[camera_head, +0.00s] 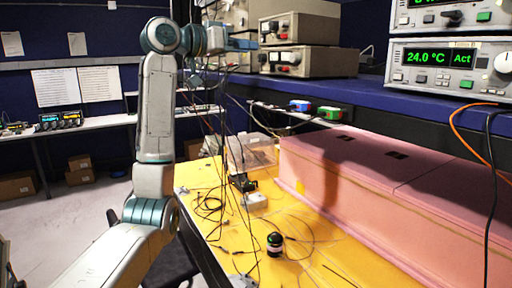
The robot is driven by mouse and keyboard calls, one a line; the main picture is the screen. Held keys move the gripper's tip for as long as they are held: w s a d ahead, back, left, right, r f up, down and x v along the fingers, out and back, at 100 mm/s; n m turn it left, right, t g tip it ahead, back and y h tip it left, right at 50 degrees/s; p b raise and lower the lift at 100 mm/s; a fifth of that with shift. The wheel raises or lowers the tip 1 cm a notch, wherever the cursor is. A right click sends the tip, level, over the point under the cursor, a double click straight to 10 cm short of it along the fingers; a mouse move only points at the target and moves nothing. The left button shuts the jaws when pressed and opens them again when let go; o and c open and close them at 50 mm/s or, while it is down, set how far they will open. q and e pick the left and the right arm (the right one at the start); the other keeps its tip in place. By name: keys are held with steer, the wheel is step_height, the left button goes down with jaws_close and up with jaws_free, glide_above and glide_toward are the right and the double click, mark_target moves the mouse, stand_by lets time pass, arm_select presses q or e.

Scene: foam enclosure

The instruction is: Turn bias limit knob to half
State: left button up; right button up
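No knob in view carries a label I can read as bias limit. Two stacked beige instruments, an upper one (313,30) and a lower one (330,63), stand on the blue shelf at the back, with small knobs and connectors on their fronts. My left arm rises from the lower left and bends over to the right. My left gripper (243,44) is at its end, in front of and just left of these instruments. Its fingers are too small to tell open from shut, and I cannot tell whether it touches anything. My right gripper is not in view.
A controller (445,67) reading 24.0 °C with a white knob (504,62) sits at the right of the blue shelf (390,97). Below are a pink foam enclosure (350,190) and a yellow bench top (300,225) with loose cables. Thin dark cables hang below my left gripper.

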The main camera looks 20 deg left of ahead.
arm_select(q)
steer(key=w+d+f+n+y, duration=0.1)
steer(key=f, duration=1.1)
steer(key=w+d+f+g+y, duration=0.1)
steer(key=w+f+y, duration=0.1)
steer(key=f, duration=1.1)
steer(key=shift+n+g, duration=0.3)
steer(key=shift+n, duration=0.1)
